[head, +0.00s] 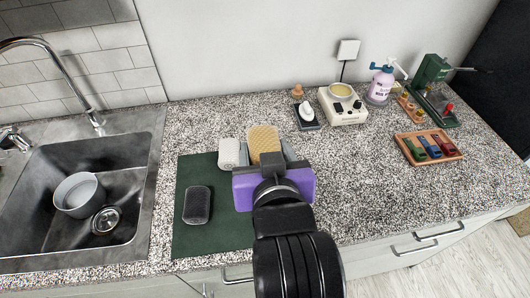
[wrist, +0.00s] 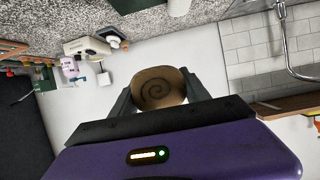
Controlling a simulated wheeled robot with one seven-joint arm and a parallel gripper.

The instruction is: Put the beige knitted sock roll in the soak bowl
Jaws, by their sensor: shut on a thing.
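The beige knitted sock roll (head: 263,138) is held between the grey fingers of my gripper (head: 267,153), over the back right part of the dark green mat (head: 215,238). In the wrist view my gripper (wrist: 160,92) is shut on the roll, whose spiral end (wrist: 158,87) faces the camera. The soak bowl, a round grey bowl (head: 70,208), stands in the sink at the left, well away from my gripper. My purple gripper body and arm hide part of the mat and the roll's lower part in the head view.
A whitish roll (head: 229,155) sits close left of my gripper, and a dark grey roll (head: 197,205) lies on the mat. The sink rim (head: 152,150) and tall faucet (head: 68,72) are at the left. Several tools and a wooden tray (head: 457,156) stand at the right.

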